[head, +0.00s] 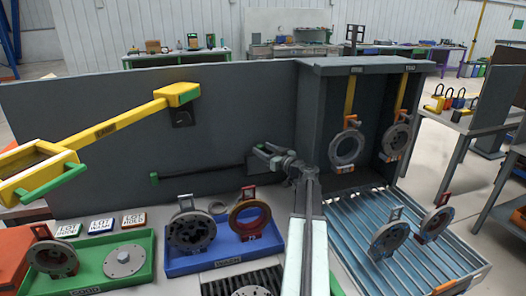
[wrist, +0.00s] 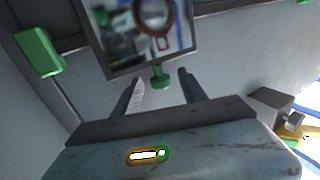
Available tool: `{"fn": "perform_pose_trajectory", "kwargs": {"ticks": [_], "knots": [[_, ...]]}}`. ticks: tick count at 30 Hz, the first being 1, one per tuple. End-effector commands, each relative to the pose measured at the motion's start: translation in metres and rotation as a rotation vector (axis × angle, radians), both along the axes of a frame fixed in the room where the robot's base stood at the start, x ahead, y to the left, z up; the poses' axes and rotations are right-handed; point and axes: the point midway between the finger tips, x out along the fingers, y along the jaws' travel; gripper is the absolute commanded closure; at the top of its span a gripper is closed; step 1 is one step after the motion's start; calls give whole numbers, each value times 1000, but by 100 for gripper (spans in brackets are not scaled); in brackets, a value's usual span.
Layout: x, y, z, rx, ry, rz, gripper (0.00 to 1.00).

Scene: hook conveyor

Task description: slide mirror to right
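The mirror (wrist: 140,35) is a dark-framed panel at the top of the wrist view, reflecting a blurred ring-shaped part. A green knob (wrist: 160,77) hangs from its lower edge. My gripper (wrist: 160,82) is open, one finger on each side of the knob, with visible gaps; I cannot tell whether the knob lies fully between the tips. The dark rail (wrist: 72,43) runs behind the mirror, with a green block (wrist: 38,52) to its left. In the head view my gripper (head: 270,155) is at the grey back panel, and the mirror cannot be made out there.
The rail's green left end (head: 154,178) shows on the panel (head: 230,110). A dark bay with hanging rings (head: 347,147) stands to the right. Below are a green tray (head: 143,270), a blue tray (head: 180,266) and a slatted blue rack (head: 440,262). A yellow arm (head: 120,122) sticks out left.

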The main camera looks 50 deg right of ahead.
Motion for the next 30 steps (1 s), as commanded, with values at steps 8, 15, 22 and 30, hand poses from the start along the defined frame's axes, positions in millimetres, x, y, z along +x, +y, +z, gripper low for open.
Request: {"fn": "perform_pose_trajectory", "kwargs": {"ticks": [8, 15, 22, 30], "knots": [[0, 0, 0, 0, 0, 1, 100], [0, 1, 0, 0, 0, 1, 100], [1, 1, 0, 0, 0, 1, 100], [1, 1, 0, 0, -1, 2, 100]]}}
